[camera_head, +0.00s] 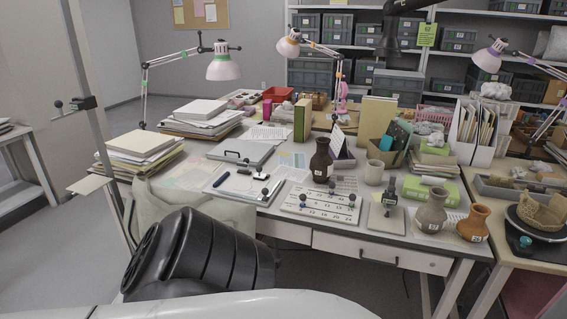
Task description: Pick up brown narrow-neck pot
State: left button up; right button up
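Three narrow-necked pots stand on the white table. A dark brown one (321,160) with a small white label stands upright near the middle. A grey-brown one (432,211) and an orange-brown one (473,224), each with a label, stand upright close together at the front right. The orange-brown one is nearest the right end of the table. Neither of my grippers shows in the head view, and nothing is seen touching the pots.
A numbered white board (322,204) with small knobs lies before the dark pot. A beige cup (374,172) and a small plate with a dark-knobbed post (386,216) stand between the pots. Book and paper stacks (140,145) and lamps (223,68) crowd the back and left.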

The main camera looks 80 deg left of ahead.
aim_at(321, 163)
jog(key=u, duration=2.35)
